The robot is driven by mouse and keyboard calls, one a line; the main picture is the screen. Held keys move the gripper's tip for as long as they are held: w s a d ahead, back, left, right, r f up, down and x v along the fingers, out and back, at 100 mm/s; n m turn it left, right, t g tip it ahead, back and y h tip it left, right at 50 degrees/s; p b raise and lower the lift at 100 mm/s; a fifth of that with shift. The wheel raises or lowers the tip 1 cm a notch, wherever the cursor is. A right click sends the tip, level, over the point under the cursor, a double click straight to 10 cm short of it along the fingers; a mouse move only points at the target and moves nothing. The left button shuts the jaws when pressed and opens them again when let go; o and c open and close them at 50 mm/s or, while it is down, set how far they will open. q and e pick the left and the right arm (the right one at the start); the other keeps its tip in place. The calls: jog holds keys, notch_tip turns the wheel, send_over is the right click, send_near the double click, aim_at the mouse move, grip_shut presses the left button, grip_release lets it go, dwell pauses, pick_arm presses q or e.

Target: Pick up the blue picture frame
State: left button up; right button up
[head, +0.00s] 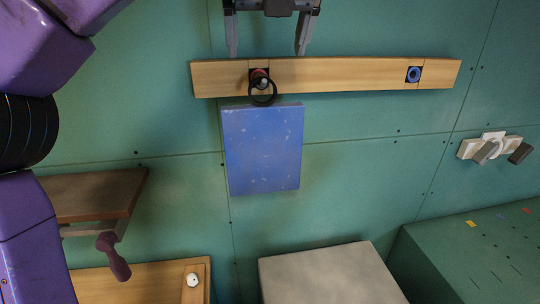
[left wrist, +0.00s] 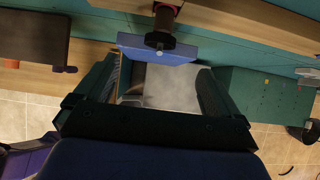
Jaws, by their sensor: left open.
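The blue picture frame (head: 262,150) hangs flat against the green wall, below a wooden rail. A black ring (head: 262,94) at its top hangs around a reddish peg (head: 259,77) on the rail. In the left wrist view the frame (left wrist: 158,50) shows from above, with the peg and black ring (left wrist: 160,40) over its top edge. My left gripper (head: 267,50) is open and empty at the top of the head view, above the rail and apart from the frame. In the left wrist view its fingers (left wrist: 158,78) stand wide apart. My right gripper is not in view.
The wooden rail (head: 340,74) runs across the wall and bears a second, blue fitting (head: 413,74) at right. A pale box top (head: 330,275) is below the frame. A brown shelf (head: 95,195) is at left, a green box (head: 480,250) at lower right.

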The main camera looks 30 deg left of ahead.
aim_at(262, 77)
pick_arm(q)
jog(key=x, duration=1)
jog(key=shift+w+a+p, duration=0.2)
jog(key=shift+w+p, duration=0.1)
jog(key=shift+p, duration=0.05)
jog(key=shift+s+d+r, duration=0.1)
jog(key=c, duration=1.7)
jog(key=shift+r, duration=0.1)
